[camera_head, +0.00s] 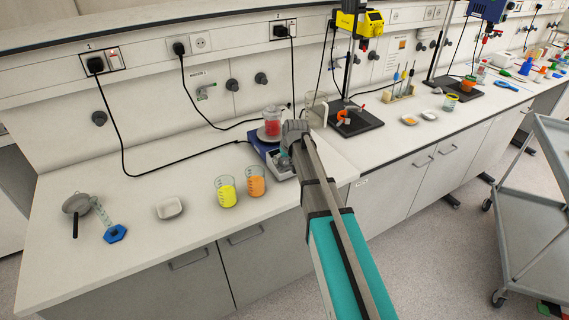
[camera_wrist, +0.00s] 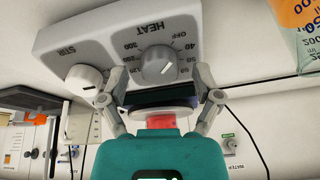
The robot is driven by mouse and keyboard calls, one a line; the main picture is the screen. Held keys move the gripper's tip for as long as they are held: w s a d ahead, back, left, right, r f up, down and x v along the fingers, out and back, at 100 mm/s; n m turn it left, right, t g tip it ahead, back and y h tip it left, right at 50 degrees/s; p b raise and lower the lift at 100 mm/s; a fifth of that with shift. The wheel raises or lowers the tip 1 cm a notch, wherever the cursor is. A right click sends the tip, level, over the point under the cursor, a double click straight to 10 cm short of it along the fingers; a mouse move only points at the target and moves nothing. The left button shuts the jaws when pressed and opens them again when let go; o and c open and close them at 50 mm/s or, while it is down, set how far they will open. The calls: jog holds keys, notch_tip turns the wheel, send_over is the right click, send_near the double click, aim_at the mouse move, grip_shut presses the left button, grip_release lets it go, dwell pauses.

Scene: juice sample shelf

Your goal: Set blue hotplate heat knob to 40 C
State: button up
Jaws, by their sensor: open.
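The blue hotplate (camera_head: 258,140) stands on the bench, mostly behind my gripper in the head view. In the wrist view, its pale front panel (camera_wrist: 105,42) carries the grey HEAT knob (camera_wrist: 159,66) and the white STIR knob (camera_wrist: 84,80). Marks around the HEAT knob include OFF, 40, 60, 200 and 300. Its white pointer line seems to slant to the picture's lower right; I cannot read the exact setting. My gripper (camera_wrist: 160,78) is open, with one fingertip on each side of the HEAT knob, apparently not touching it. The head view shows my gripper (camera_head: 288,150) over the hotplate's front.
A beaker of red liquid (camera_head: 272,127) stands on the hotplate. Beakers of yellow (camera_head: 227,194) and orange liquid (camera_head: 256,184) stand close left of my gripper. A white dish (camera_head: 169,208) lies farther left. A grey cart (camera_head: 535,205) stands at the right.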

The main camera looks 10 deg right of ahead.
jog(key=shift+f, duration=0.1)
grip_shut()
dwell(0.5)
jog(key=shift+m, duration=0.3)
jog(key=shift+m, duration=2.7)
jog(key=shift+h, duration=0.3)
grip_release()
